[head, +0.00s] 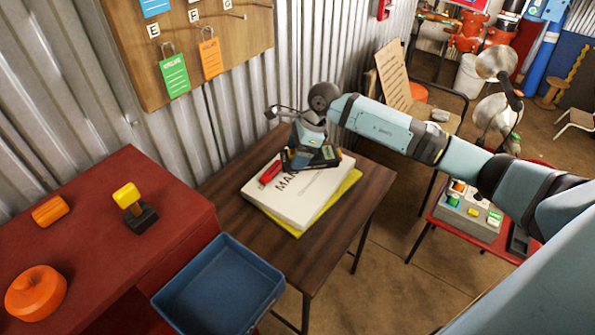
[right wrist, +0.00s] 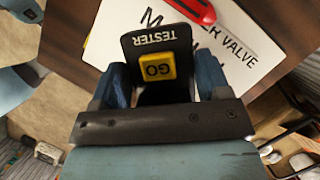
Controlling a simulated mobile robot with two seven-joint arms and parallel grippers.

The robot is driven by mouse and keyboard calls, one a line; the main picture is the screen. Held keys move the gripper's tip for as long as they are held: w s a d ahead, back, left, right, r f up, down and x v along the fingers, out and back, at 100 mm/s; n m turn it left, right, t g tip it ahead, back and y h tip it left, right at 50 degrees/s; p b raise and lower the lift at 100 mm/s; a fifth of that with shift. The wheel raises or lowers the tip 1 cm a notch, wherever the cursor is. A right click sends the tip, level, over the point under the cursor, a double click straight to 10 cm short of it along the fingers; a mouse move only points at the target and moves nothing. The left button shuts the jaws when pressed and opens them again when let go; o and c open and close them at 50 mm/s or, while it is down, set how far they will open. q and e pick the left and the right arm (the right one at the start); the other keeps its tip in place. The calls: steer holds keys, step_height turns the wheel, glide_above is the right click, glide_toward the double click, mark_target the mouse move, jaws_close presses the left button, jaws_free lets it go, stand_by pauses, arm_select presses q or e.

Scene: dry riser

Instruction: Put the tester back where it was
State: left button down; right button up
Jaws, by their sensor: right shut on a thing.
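The tester (right wrist: 157,40) is a black device with a yellow GO button and its name on the face. My right gripper (right wrist: 155,85) is shut on it, with blue fingers on either side. In the head view the right gripper (head: 308,140) holds the tester (head: 325,157) at the back edge of a white manual (head: 305,200). I cannot tell whether the tester touches the manual. A red tool (head: 270,173) lies on the manual beside the tester; it also shows in the right wrist view (right wrist: 194,10). My left gripper is not in view.
The manual lies on a yellow item (head: 345,188) on a brown table (head: 335,245). A blue tray (head: 215,285) stands at the table's front left. A red bench (head: 100,215) holds orange parts and a yellow-handled switch. A corrugated wall stands behind.

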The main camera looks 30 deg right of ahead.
step_height(320, 180, down, 7)
steer(key=shift+r, duration=0.2)
stand_by(0.3)
steer(key=o, duration=1.1)
steer(key=shift+c, duration=0.2)
steer(key=v, duration=1.2)
steer(key=shift+s, duration=0.1)
